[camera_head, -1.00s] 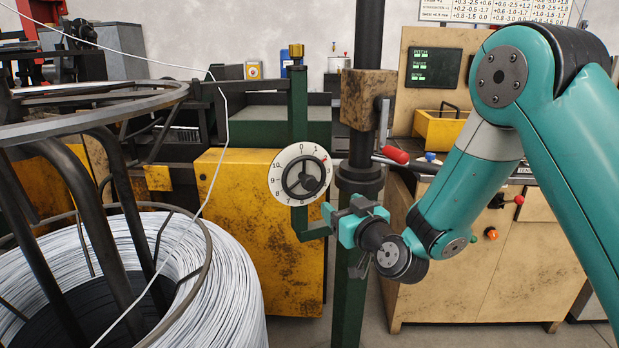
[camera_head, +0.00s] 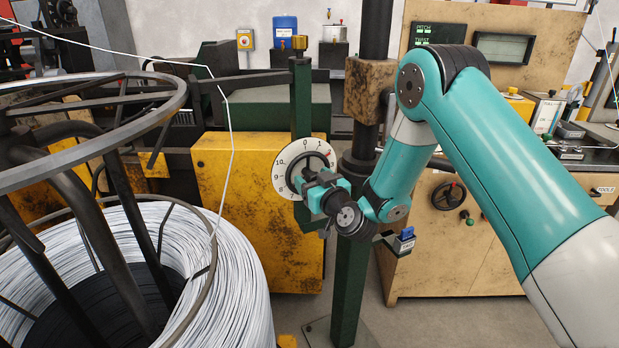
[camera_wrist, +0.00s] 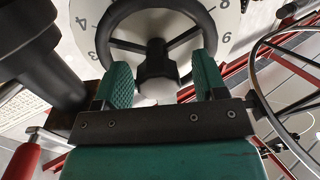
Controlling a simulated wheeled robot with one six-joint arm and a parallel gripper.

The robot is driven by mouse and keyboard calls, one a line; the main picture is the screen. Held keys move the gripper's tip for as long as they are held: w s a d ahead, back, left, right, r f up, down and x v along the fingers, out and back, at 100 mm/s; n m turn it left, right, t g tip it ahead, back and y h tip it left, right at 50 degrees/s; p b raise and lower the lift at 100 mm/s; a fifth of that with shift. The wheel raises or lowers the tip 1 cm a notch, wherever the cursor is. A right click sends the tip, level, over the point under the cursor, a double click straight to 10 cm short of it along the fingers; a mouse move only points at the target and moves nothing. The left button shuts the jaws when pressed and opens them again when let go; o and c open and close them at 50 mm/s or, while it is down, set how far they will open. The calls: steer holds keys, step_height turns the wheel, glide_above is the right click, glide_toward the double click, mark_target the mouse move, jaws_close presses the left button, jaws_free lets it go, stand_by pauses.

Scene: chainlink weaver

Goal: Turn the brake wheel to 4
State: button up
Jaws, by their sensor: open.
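The brake wheel is a small black handwheel with spokes in front of a white numbered dial (camera_head: 282,172), on a green post. A small red mark shows near the 1 on the dial's upper right. My gripper (camera_head: 317,186) is in front of the dial and covers its lower right part. In the wrist view, my gripper (camera_wrist: 163,82) is open, its two green fingers on either side of the wheel's dark hub (camera_wrist: 157,60). The fingertips overlap the wheel's lower rim there; I cannot tell whether they touch it. The wheel's rim and dial numbers fill the top.
A large coil of white wire (camera_head: 235,290) on a black stand is at the left, with a strand running up past the dial. A yellow cabinet (camera_head: 245,215) stands behind the wheel. A dark green column (camera_head: 350,290) rises just right of the dial. A beige control cabinet is at the right.

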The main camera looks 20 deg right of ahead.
steer(key=shift+d, duration=0.15)
steer(key=c, duration=0.9)
steer(key=shift+m, duration=0.3)
steer(key=m+b, duration=0.1)
steer(key=m, duration=0.4)
steer(key=shift+m, duration=0.3)
steer(key=m, duration=0.5)
steer(key=shift+r+m+t, duration=0.1)
steer(key=shift+m+t, duration=0.2)
steer(key=shift+m, duration=0.1)
steer(key=o, duration=0.9)
steer(key=shift+h, duration=0.3)
